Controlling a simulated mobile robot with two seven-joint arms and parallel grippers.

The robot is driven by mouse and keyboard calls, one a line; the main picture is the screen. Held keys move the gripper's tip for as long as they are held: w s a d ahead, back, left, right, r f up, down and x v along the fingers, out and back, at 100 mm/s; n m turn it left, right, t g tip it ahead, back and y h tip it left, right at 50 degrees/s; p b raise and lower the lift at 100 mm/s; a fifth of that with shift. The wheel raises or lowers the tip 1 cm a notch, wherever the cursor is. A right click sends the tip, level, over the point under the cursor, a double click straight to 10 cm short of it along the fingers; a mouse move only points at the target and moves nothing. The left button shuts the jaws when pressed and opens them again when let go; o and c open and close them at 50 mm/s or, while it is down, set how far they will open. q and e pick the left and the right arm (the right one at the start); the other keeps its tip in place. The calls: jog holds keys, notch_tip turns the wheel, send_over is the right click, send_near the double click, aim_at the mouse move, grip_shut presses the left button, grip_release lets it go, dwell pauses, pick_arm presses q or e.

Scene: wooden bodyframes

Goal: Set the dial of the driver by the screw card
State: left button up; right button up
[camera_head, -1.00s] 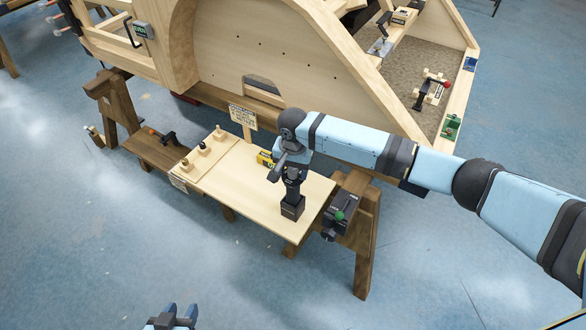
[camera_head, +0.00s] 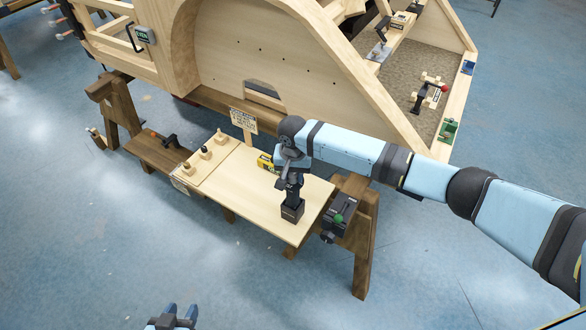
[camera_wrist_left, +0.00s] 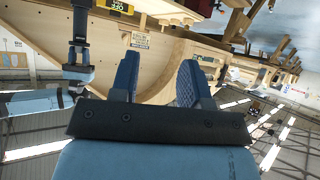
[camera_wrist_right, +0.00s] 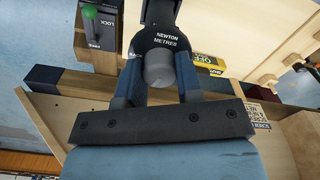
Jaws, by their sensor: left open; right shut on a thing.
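The black driver (camera_head: 292,208) stands upright on its square base on the light wooden bench. In the right wrist view its black dial (camera_wrist_right: 165,42) reads "NEWTON METRES" and has a grey knob (camera_wrist_right: 158,68). My right gripper (camera_head: 290,168) is shut on this knob; its fingers (camera_wrist_right: 158,82) flank it. The dial setting cannot be read. The screw card (camera_head: 243,121) stands on a post at the back of the bench; part of it shows in the right wrist view (camera_wrist_right: 255,113). My left gripper (camera_head: 175,316) is open and empty, away from the bench.
A yellow block (camera_head: 265,162) marked "OFF" lies behind the driver. A black box with a green knob (camera_head: 339,218) is at the bench's right end. Several small pegs (camera_head: 205,152) stand on the left strip. The bench's front middle is clear.

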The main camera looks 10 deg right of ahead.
jog(key=shift+s+r+n+p, duration=0.1)
jog(key=shift+r+n+p, duration=0.2)
jog(key=shift+n+p, duration=0.65)
jog(key=shift+f+n+p, duration=0.1)
jog(key=shift+n+p, duration=1.1)
jog(key=shift+n, duration=0.05)
jog(key=n+p, duration=0.2)
jog(key=n, duration=0.1)
jog(key=shift+f, duration=0.1)
jog(key=shift+n+p, duration=0.4)
jog(key=shift+n, duration=0.8)
jog(key=shift+f, duration=0.1)
jog(key=o, duration=0.9)
jog(key=shift+o, duration=0.2)
